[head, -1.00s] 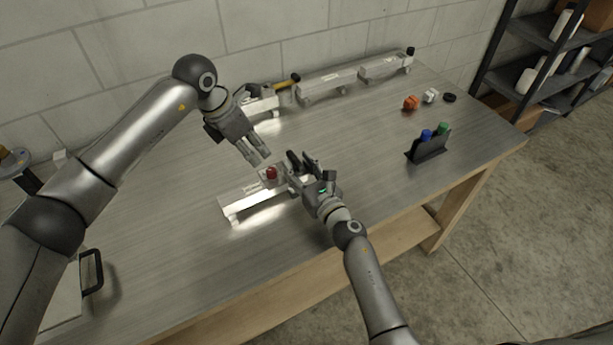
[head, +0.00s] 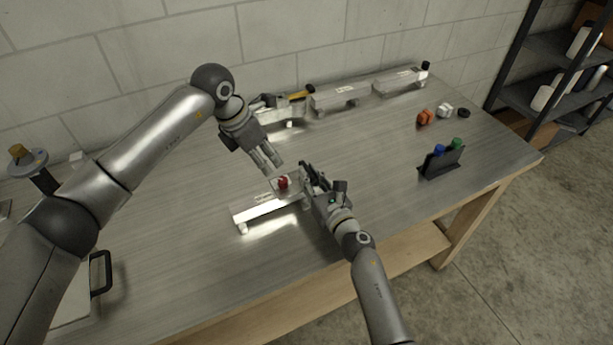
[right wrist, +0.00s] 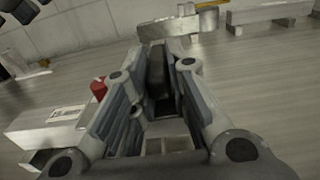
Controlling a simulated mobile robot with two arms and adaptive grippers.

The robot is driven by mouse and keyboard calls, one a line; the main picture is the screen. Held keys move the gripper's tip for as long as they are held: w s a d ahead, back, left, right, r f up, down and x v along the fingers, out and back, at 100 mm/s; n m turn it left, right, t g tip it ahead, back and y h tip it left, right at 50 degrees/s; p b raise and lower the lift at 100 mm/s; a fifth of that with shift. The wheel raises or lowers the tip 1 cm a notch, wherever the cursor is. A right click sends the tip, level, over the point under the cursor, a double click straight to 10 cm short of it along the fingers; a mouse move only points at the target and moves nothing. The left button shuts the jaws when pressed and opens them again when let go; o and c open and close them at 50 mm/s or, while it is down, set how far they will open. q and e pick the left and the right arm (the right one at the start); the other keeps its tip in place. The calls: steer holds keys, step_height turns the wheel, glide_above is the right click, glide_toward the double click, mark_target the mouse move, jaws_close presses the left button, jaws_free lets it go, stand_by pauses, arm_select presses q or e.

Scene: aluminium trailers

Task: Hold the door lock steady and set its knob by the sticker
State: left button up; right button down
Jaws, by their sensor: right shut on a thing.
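The door lock is a silvery metal bar (head: 262,208) lying on the workbench, with a red knob (head: 283,182) near its right end. In the right wrist view its body (right wrist: 45,128) with a white label (right wrist: 68,114) and the red knob (right wrist: 98,88) show at left. My right gripper (head: 308,178) is shut on the lock's right end, and its fingers hide that end. My left gripper (head: 275,164) hangs just above and behind the red knob, fingers pointing down at it and close together. Contact with the knob is not visible, and neither is the knob's pointing direction.
More metal bars (head: 340,96) stand in a row along the wall, one with a yellow-handled part (head: 298,94). The bench between is clear.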

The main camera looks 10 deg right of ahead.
mark_target(283, 179)
arm_select(q)
steer(key=w+d+r+n+g+y, duration=0.2)
steer(key=d+n+y, duration=0.2)
steer(key=n, duration=1.2)
steer(key=shift+n, duration=0.3)
steer(key=f, duration=1.1)
steer(key=shift+a+f, duration=0.2)
steer(key=shift+f, duration=0.05)
jaws_close()
